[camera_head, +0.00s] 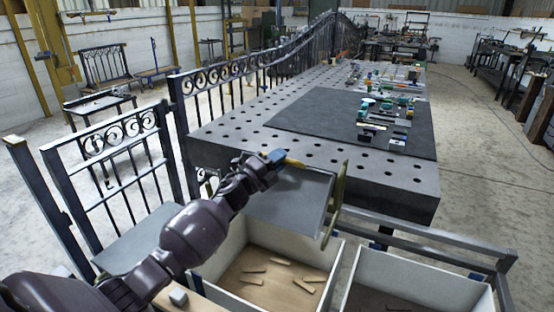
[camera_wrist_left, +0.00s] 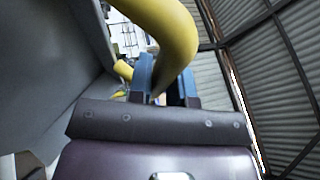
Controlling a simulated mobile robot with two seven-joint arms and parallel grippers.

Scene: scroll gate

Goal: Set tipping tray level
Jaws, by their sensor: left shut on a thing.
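The tipping tray (camera_head: 290,197) is a grey sheet with a brass-coloured bar at its right end. It hangs tilted above a white-walled bin, beside the near end of the work table. My left gripper (camera_head: 279,157) is at the tray's upper left edge, shut on a yellow handle (camera_head: 295,163). In the left wrist view, the curved yellow handle (camera_wrist_left: 170,30) runs to the blue fingertips of my left gripper (camera_wrist_left: 165,82). A grey surface, seemingly the tray, fills the left of that view. My right gripper is not in view.
The perforated steel table (camera_head: 220,133) carries a dark mat (camera_head: 300,115) with several small tools. Below are the white bin (camera_head: 240,290) with wooden pieces and a second bin (camera_head: 420,285). A scrolled iron gate (camera_head: 110,150) stands left. A metal rail (camera_head: 430,232) runs right.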

